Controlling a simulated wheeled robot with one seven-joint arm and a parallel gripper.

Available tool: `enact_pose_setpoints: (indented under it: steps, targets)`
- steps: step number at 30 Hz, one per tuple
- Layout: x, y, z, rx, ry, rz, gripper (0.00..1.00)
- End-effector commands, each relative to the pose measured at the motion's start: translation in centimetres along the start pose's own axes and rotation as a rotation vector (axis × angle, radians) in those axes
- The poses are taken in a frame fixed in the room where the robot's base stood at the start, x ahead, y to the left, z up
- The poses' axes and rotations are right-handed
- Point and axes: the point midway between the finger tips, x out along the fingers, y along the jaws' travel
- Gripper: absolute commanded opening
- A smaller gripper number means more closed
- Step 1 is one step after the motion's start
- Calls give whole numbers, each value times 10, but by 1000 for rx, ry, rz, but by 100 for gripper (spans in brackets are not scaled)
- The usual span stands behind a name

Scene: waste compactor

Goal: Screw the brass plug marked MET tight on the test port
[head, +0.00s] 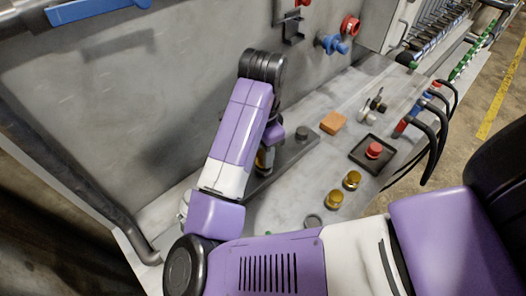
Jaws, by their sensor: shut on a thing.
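My gripper (266,153) points down over a long grey block on the bench, largely hidden behind my purple and white arm. It is shut on a brass-coloured piece, apparently a plug (263,162), at the block. I cannot see whether the plug is seated on a port, and its marking does not show. Two more brass plugs stand apart on the bench, one farther (351,180) and one nearer (333,199). Their markings are too small to read. The grey block (288,158) carries a dark round fitting (302,133) at its far end. The test port is not clearly visible.
An orange-brown block (333,123), a black tray (359,161) with a red cap (374,150) and a grey ring (312,221) lie on the bench. Black hoses (437,135) arch along the right edge. A grey wall (170,110) stands close behind my arm.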

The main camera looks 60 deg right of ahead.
Motion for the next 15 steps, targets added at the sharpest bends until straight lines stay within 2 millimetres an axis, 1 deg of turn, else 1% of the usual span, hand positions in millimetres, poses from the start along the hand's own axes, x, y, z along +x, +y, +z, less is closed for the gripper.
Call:
enact_pose_setpoints:
  steps: [15]
  targets:
    - [10,0,0,0,0,0,0]
